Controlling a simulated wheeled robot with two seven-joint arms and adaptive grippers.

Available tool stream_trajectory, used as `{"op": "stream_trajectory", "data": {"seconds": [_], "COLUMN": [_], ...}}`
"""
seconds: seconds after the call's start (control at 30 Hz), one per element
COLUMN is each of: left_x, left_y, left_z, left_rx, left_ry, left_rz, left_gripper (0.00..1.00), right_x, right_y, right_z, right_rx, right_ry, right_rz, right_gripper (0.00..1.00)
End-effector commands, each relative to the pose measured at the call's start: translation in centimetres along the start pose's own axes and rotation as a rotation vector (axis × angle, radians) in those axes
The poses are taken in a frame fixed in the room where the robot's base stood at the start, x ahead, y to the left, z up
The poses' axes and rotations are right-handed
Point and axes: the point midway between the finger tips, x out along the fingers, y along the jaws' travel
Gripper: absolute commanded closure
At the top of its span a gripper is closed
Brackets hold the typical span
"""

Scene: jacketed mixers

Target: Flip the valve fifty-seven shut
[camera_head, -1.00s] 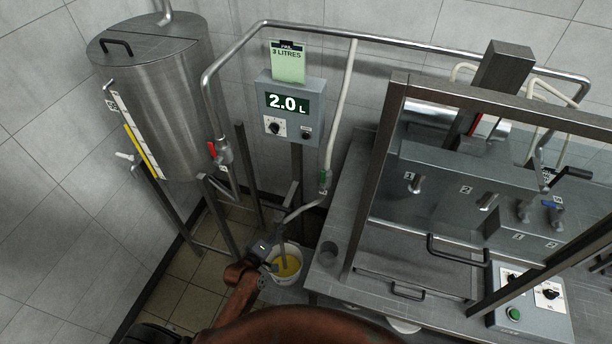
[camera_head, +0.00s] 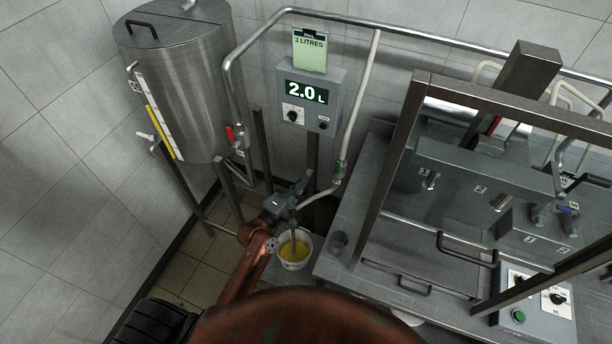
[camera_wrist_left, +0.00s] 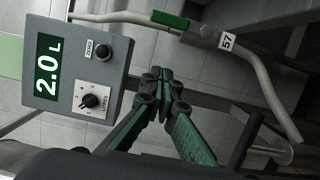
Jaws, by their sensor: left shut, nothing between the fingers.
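Valve fifty-seven sits on the thin pale pipe below the display box. In the left wrist view its white 57 label (camera_wrist_left: 227,41) and green handle (camera_wrist_left: 169,20) show clearly; the handle lies roughly along the pipe. In the head view the green handle (camera_head: 337,179) is small. My left gripper (camera_head: 303,183) is shut and empty, to the left of the valve and apart from it. In the left wrist view its closed fingertips (camera_wrist_left: 160,76) appear below the green handle, with a gap between. My right gripper is not in view.
The display box (camera_head: 309,99) reads 2.0 L, under a 3 LITRES card (camera_head: 310,50). A white bucket (camera_head: 294,265) holding yellow liquid stands below my left wrist. A steel tank (camera_head: 185,90) with a red-handled valve (camera_head: 230,135) is left. A steel bench (camera_head: 350,215) stands right.

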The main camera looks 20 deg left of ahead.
Motion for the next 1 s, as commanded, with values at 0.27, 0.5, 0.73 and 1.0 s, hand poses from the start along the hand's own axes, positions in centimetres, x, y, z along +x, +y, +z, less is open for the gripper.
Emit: {"op": "stream_trajectory", "data": {"seconds": [0.27,0.5,0.73,1.0], "left_x": [5.6,8.9,9.4,9.4], "left_y": [0.2,0.2,0.1,-0.1], "left_z": [0.0,1.4,3.4,3.6], "left_rx": [0.001,-0.004,0.000,0.002], "left_ry": [0.001,0.000,0.002,0.004], "left_rz": [0.002,-0.001,0.000,-0.001], "left_gripper": [1.00,1.00,1.00,1.00], "right_x": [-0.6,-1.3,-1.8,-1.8], "right_y": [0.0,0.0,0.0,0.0], "right_z": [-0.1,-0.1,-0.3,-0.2], "right_rx": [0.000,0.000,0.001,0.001], "right_ry": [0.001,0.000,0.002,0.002], "right_rz": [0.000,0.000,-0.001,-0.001], "right_gripper": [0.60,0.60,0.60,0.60]}}
